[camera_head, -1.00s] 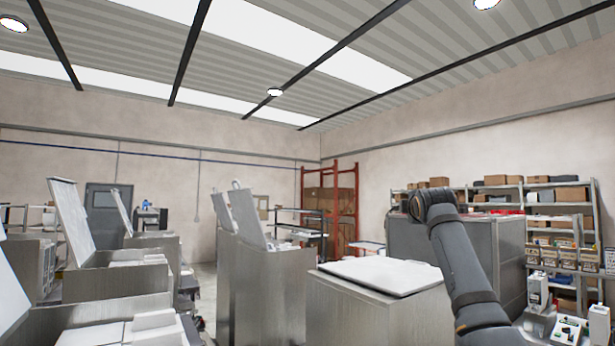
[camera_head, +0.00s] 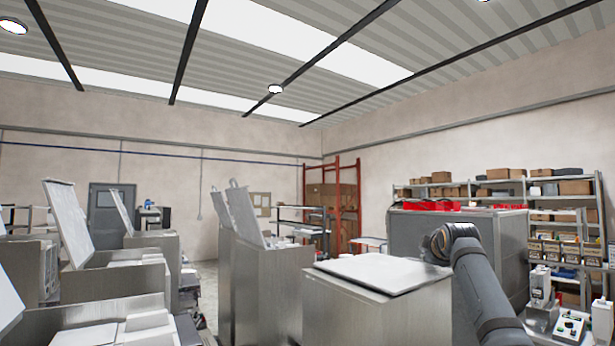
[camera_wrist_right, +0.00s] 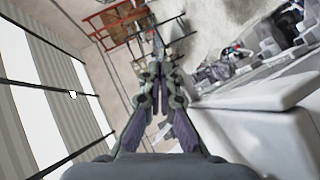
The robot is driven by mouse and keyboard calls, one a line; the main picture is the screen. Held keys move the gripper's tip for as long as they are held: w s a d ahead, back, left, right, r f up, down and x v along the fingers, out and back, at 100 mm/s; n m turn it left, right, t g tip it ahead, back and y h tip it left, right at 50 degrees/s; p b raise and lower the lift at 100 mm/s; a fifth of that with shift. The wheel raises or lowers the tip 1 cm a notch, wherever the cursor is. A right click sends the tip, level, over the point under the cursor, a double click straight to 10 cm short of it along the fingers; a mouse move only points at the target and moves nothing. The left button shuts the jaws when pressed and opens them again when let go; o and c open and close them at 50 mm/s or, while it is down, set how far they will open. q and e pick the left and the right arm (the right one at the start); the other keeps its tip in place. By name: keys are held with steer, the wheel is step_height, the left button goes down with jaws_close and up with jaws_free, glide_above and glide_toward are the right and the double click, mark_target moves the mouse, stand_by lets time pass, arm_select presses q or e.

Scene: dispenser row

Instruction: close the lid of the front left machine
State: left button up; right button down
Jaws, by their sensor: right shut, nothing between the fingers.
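The nearest machine of the left row (camera_head: 50,322) is a grey metal box at the lower left of the head view. Its pale lid (camera_head: 8,300) stands raised and is cut off by the left picture edge. My right arm (camera_head: 480,285) rises from the lower right, bent near the closed machine, its fingers not clear there. In the right wrist view my right gripper (camera_wrist_right: 158,72) has its fingers together with nothing between them. A white machine surface (camera_wrist_right: 250,130) lies to its right; I cannot tell which machine it is. My left gripper is not in view.
Further left-row machines have raised lids (camera_head: 68,222). In the right row, the nearest machine's lid (camera_head: 378,272) is closed, and those behind have raised lids (camera_head: 243,212). A grey cabinet (camera_head: 440,235) and shelves (camera_head: 565,215) stand right. An aisle separates the rows.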

steer(key=shift+s+a+r, duration=0.15)
steer(key=shift+s+a, duration=0.05)
steer(key=shift+a, duration=0.05)
steer(key=shift+w+d, duration=0.1)
stand_by(0.3)
step_height(320, 180, up, 4)
glide_above(442, 272)
stand_by(0.3)
